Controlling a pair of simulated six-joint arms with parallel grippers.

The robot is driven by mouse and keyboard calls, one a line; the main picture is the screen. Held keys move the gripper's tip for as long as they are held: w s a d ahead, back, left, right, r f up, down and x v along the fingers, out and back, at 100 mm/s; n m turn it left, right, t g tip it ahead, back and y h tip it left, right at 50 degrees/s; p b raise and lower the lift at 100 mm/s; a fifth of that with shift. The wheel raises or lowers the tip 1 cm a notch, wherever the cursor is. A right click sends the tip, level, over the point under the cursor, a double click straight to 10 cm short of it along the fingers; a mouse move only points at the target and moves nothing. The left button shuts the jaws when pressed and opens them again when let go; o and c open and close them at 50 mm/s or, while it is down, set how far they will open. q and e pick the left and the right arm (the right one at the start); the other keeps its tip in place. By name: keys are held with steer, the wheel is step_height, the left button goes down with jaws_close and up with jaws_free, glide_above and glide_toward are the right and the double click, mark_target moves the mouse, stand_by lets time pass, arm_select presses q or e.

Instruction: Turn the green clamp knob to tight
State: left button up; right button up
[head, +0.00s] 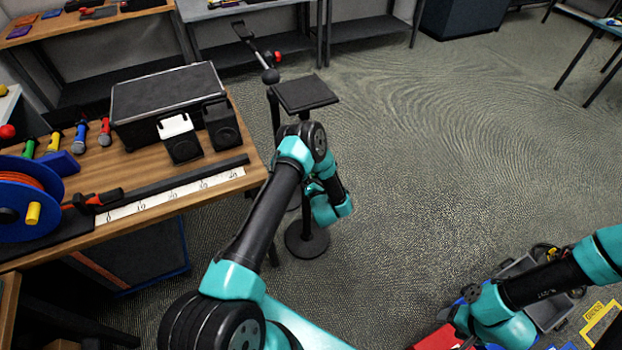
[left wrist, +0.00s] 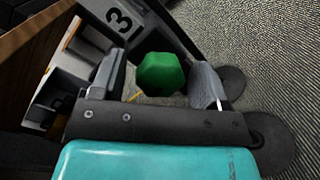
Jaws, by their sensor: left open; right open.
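The green clamp knob (left wrist: 160,73) shows in the left wrist view as a faceted green knob. It lies in the gap between the two fingers of my open left gripper (left wrist: 161,83), with space visible on both sides of it. I cannot tell how far it is from the fingertips in depth. In the head view my left wrist (head: 328,203) hangs beside the black stands, and the knob and fingers are hidden there. My right wrist (head: 497,322) is at the lower right of the head view; its fingers cannot be made out.
A dark bar marked 3 (left wrist: 122,22) runs beside the knob. A black plate on a stand (head: 305,93) is just behind my left arm. A wooden table (head: 225,208) with a black case (head: 168,88) is on the left. A grey crate (head: 548,312) is near my right arm.

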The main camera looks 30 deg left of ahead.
arm_select(q)
steer(key=c, duration=0.9)
steer(key=shift+m, duration=0.3)
steer(key=m, duration=0.3)
steer(key=shift+m+g, duration=0.4)
steer(key=m+g, duration=0.1)
steer(key=m, duration=0.3)
steer(key=shift+m, duration=0.4)
steer(key=m+g, duration=0.1)
steer(key=m, duration=0.3)
steer(key=shift+w+m, duration=0.1)
steer(key=shift+m, duration=0.3)
steer(key=m+g, duration=0.1)
steer(key=m, duration=0.3)
steer(key=shift+y, duration=0.3)
